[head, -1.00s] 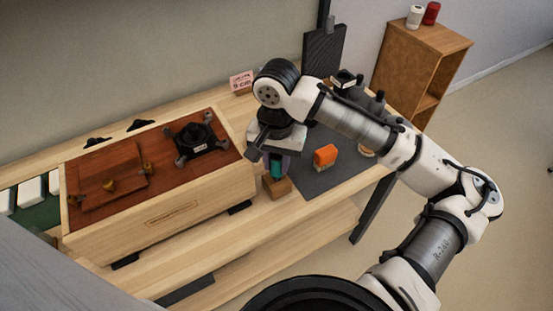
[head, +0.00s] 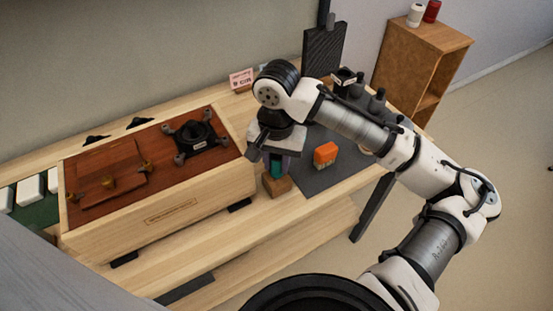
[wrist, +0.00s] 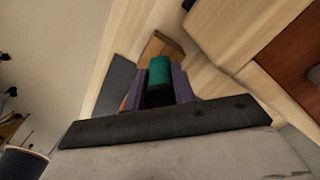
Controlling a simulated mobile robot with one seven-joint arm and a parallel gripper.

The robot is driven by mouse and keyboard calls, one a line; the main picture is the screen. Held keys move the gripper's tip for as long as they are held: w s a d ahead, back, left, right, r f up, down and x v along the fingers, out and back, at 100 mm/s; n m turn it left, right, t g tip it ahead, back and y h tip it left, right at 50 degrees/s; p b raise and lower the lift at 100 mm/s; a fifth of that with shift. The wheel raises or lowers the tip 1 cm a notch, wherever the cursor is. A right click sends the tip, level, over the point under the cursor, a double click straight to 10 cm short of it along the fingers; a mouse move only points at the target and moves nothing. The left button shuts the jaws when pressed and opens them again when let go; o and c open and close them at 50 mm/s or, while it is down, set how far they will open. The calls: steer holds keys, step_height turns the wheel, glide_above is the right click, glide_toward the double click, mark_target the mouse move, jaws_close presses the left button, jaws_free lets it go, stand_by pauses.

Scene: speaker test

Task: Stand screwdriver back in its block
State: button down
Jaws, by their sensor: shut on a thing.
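My gripper (head: 276,165) points down over the bench and is shut on the screwdriver. The screwdriver's teal handle (wrist: 159,73) shows between the purple-grey fingers in the wrist view; the teal also shows in the head view (head: 277,170). Its shaft is hidden. A small brown wooden block (head: 279,187) stands on the bench directly below the gripper, and it also shows just beyond the handle in the wrist view (wrist: 166,46). The handle looks about upright at the block. I cannot tell whether the shaft is in the block's hole.
A large wooden box (head: 150,222) with a red-brown top stands left of the block. A dark mat (head: 318,178) with an orange thing (head: 325,155) lies to the right. Several dark items stand behind my arm. Bare bench shows in front of the block.

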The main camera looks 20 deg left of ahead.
steer(key=shift+f, duration=0.4)
steer(key=c, duration=1.1)
jaws_free()
